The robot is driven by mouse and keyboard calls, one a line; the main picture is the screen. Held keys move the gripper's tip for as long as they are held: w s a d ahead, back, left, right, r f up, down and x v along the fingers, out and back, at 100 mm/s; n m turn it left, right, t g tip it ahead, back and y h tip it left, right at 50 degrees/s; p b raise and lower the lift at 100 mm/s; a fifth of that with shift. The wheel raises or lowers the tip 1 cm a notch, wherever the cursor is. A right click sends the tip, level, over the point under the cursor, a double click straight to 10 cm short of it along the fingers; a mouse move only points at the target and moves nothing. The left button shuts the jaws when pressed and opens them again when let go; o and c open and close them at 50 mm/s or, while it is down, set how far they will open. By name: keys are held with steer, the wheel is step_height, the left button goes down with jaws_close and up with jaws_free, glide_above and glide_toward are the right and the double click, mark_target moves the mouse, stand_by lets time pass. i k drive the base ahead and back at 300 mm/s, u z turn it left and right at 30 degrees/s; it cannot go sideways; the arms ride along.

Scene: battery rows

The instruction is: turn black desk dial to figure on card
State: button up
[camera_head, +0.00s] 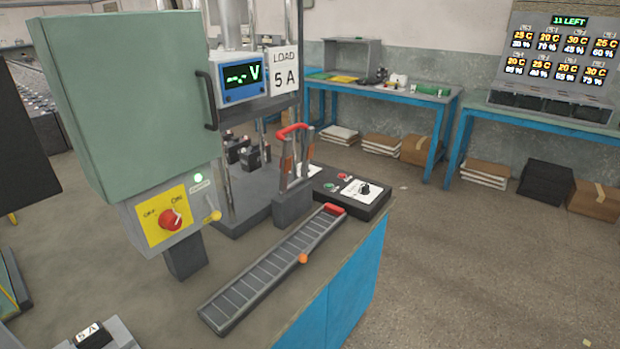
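The black desk dial (364,188) is a small knob on a white scale plate, on top of a low black box at the right end of the bench. The figures on its scale and its exact setting are too small to read. A white card (284,72) reading "LOAD 5 A" hangs beside a blue meter (243,82) whose display shows dashes and "V". My gripper is not seen in this view.
A red-handled lever switch (292,131) stands left of the dial, partly before its box. A grey slotted strip (270,270) lies along the bench front. A green cabinet (130,90) with a red rotary switch (171,219) rises at left.

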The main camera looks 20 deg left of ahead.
mark_target(364, 188)
steer(key=u, duration=0.65)
steer(key=i, duration=0.95)
steer(key=u, duration=0.55)
